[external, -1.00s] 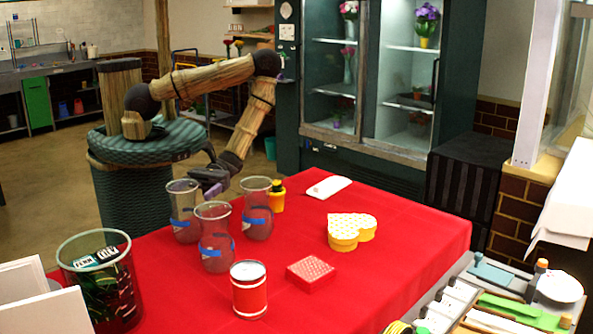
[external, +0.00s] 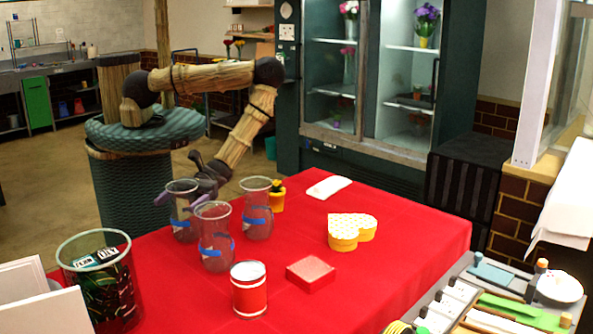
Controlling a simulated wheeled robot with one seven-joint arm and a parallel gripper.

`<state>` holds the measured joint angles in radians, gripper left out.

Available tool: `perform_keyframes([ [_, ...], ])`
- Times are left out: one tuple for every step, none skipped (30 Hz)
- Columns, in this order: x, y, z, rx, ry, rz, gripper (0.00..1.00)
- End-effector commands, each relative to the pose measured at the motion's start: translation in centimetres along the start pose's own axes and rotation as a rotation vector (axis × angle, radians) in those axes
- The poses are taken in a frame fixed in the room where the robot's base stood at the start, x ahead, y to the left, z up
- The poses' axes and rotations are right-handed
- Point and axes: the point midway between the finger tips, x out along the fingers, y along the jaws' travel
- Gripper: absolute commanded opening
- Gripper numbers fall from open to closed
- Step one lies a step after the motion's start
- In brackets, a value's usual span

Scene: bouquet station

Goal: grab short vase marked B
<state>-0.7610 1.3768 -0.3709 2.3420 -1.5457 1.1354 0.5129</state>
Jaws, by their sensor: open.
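Three clear glass vases with blue bands stand close together on the red table. One is at the back left (external: 184,228), one at the front (external: 215,240) and one at the right (external: 257,215). I cannot read a letter B on any of them. My gripper (external: 179,197) is open at the upper part of the back-left vase. One purple finger shows to the left of that vase and the other near its right side. The vase partly hides the gripper, so I cannot tell whether they touch.
A red-and-white can (external: 249,290), a red box (external: 310,274), a yellow heart-shaped box (external: 345,235) and a small yellow pot (external: 278,200) are on the red tablecloth (external: 410,245). A bin (external: 110,300) stands at the front left. The table's right part is mostly clear.

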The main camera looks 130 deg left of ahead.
Motion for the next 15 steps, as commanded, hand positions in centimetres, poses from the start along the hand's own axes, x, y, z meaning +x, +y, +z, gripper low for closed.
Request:
perform_keyframes([
  [0.12,-0.02,-0.01,-0.001,0.000,0.000,0.84],
  [0.13,-0.01,-0.05,-0.001,0.000,0.001,0.84],
  [0.11,0.00,-0.09,0.000,0.000,0.001,0.84],
  [0.10,0.00,-0.10,0.000,0.000,0.001,0.84],
  [0.10,0.00,-0.10,0.000,0.000,0.001,0.84],
  [0.09,0.01,-0.10,0.000,0.000,0.001,0.84],
  [0.09,0.01,-0.10,0.000,0.000,0.001,0.84],
  [0.08,0.01,-0.10,0.000,0.000,0.001,0.84],
  [0.08,0.01,-0.09,0.000,0.000,0.001,0.84],
  [0.08,0.01,-0.09,0.000,0.000,0.001,0.84],
  [0.08,0.01,-0.09,0.000,0.000,0.001,0.84],
  [0.07,0.01,-0.09,0.000,0.000,0.001,0.84],
  [0.07,0.01,-0.09,0.000,0.000,0.001,0.84],
  [0.07,0.01,-0.08,0.000,0.000,0.001,0.84],
  [0.07,0.01,-0.08,0.000,0.000,0.001,0.84],
])
